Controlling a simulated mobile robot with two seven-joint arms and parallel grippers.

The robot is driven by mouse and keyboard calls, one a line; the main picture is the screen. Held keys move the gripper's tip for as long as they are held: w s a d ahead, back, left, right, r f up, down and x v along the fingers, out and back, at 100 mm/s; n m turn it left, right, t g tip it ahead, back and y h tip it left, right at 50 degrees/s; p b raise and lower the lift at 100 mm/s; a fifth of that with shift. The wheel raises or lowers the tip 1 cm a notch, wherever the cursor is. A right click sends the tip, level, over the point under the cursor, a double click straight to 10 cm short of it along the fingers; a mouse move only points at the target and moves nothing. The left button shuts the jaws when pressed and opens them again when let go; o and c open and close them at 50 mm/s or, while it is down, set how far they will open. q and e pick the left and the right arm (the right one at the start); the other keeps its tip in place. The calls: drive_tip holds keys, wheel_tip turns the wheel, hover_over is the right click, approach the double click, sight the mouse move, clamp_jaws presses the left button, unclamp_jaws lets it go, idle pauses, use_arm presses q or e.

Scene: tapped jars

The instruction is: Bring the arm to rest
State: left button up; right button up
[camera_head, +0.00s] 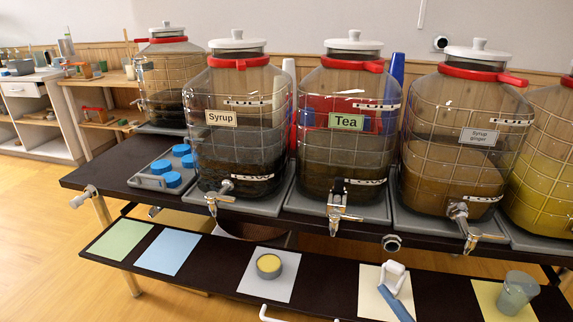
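Neither of my grippers and neither of my arms shows in the head view, so I cannot see whether they hold anything. Large glass jars with taps stand in a row on the dark table: a jar labelled Syrup (237,150), a jar labelled Tea (345,155), a jar labelled Syrup ginger (452,170), and a yellow-filled jar (546,165) cut off at the right edge. Another jar (167,85) stands further back at the left.
On the low front shelf (215,262) lie a green mat (118,241), a blue mat (167,252), a small yellow-filled bowl (269,265), a white-and-blue tool (396,285) and a translucent cup (517,292). A tray (150,182) holds blue lids. The taps overhang the table's front edge.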

use_arm(q)
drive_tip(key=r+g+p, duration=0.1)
drive_tip(key=p, duration=0.5)
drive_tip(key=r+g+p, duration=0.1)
drive_tip(key=p, duration=0.4)
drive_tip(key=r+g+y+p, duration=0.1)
drive_tip(key=p, duration=0.5)
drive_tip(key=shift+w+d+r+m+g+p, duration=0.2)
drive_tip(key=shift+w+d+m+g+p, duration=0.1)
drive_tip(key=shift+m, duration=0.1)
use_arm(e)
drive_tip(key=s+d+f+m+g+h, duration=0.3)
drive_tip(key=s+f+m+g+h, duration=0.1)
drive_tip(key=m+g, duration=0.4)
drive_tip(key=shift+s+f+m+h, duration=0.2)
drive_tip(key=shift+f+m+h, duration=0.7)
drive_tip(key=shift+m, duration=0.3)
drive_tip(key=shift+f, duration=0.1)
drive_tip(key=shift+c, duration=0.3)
